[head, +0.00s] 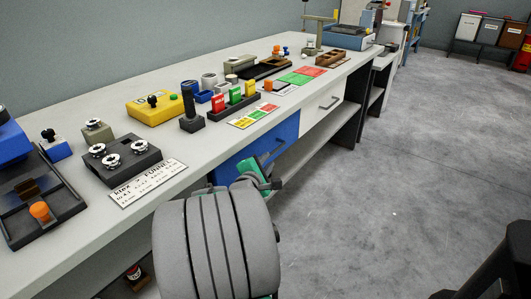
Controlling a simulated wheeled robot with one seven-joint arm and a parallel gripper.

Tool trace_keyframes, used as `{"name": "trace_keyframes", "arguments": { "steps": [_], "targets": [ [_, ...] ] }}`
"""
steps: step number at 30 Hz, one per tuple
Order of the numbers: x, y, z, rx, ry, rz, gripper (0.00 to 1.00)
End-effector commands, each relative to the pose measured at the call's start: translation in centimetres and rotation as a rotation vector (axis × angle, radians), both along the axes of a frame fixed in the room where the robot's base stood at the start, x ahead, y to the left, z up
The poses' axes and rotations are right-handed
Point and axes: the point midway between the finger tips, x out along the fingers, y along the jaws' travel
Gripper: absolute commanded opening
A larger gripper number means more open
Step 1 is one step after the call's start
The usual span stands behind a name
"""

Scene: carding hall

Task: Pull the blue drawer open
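The blue drawer (285,131) is in the front of the long bench, below the worktop. Its front looks about level with the white drawer beside it, so it appears closed. Its bar handle (279,152) shows on the right part of the blue front. My gripper (270,174) is low at the blue front, close to the handle. My grey arm link covers much of the gripper. I cannot tell whether the fingers are around the handle, touching it or apart from it, nor whether they are open.
A white drawer (322,118) with its own handle is to the right. The worktop (250,65) carries a yellow box (153,105), a black joystick (191,112) and a dark box with dials (120,160). The grey floor (410,160) right of the bench is clear. A dark object (500,270) stands lower right.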

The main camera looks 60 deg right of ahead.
Motion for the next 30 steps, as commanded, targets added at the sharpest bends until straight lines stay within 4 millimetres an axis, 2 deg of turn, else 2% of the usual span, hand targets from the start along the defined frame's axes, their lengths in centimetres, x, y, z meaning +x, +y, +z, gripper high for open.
{"name": "trace_keyframes", "arguments": {
  "steps": [9,12,21,28,30],
  "targets": [
    [1.4,-5.2,-1.5,0.0,-0.001,0.007,0.2],
    [1.6,-6.4,-1.6,-0.001,-0.001,0.006,0.2],
    [1.6,-6.9,-1.6,-0.001,-0.001,0.006,0.2],
    [1.5,-6.9,-1.6,0.0,-0.001,0.005,0.01],
    [1.5,-6.9,-1.6,0.0,-0.001,0.005,0.0]
  ]
}}
